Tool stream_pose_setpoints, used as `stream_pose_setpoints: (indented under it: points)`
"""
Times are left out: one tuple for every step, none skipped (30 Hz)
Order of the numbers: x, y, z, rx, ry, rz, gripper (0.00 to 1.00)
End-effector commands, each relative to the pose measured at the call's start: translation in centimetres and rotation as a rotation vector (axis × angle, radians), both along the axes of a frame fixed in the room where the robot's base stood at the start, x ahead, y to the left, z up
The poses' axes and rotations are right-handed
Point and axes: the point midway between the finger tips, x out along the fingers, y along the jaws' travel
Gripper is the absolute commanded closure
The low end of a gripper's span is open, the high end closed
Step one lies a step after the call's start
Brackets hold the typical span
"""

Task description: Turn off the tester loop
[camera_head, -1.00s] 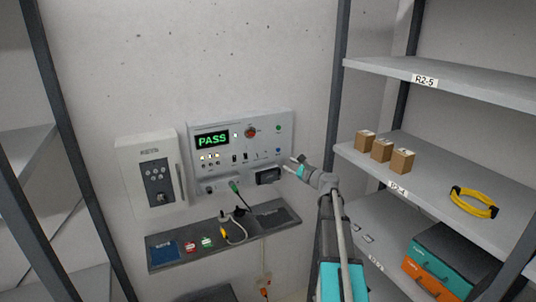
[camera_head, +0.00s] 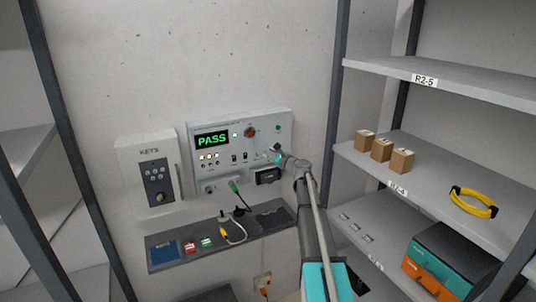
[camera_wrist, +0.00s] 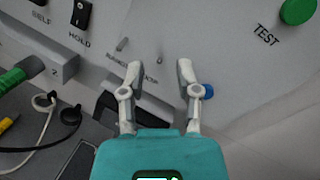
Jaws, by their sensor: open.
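The tester panel (camera_head: 265,117) is on the wall, its display (camera_head: 212,140) reading PASS in green. Two rocker switches sit mid-panel; the one marked HOLD (camera_wrist: 80,12) shows in the wrist view. Right of them are two small toggle levers, a left one (camera_wrist: 122,44) and a right one (camera_wrist: 159,60), their labels partly unreadable. A green TEST button (camera_wrist: 298,11) and a blue button (camera_wrist: 207,91) lie farther right. My gripper (camera_wrist: 159,67) is open and empty at the panel's right side; the right toggle appears between its fingertips. Contact cannot be told.
A red knob (camera_head: 250,132) sits high on the panel. A green plug (camera_head: 234,187) with a cable and a black handle (camera_head: 267,176) are below. A ledge (camera_head: 160,240) holds tags and leads. A key box (camera_head: 130,150) is left; shelving (camera_head: 440,85) stands right.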

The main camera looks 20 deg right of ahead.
Motion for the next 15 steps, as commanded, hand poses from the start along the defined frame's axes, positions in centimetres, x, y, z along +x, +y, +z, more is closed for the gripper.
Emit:
stream_pose_setpoints:
  points:
    - [0.52,0.11,0.0,0.0,0.0,0.001,0.57]
    - [0.69,0.18,0.0,0.0,0.0,0.001,0.57]
    - [0.86,0.26,0.0,0.0,0.0,0.001,0.57]
    - [0.96,0.31,0.0,0.0,0.0,0.001,0.57]
    - [1.04,0.34,0.0,0.0,0.0,0.001,0.57]
    - [1.11,0.38,0.0,0.0,0.0,0.001,0.57]
    - [1.14,0.4,0.0,0.0,0.0,0.001,0.57]
    - [1.16,0.41,0.0,0.0,0.0,0.001,0.57]
    - [1.17,0.43,0.0,0.0,0.0,0.001,0.57]
    - [1.17,0.43,0.0,0.0,0.0,0.001,0.57]
    - [1.15,0.44,0.0,0.0,0.0,0.001,0.57]
    - [1.14,0.43,0.0,0.0,0.0,0.001,0.57]
    - [1.14,0.43,0.0,0.0,0.0,0.001,0.57]
    - [1.14,0.43,0.0,0.0,0.0,0.001,0.57]
    - [1.14,0.44,0.0,0.0,0.0,0.001,0.57]
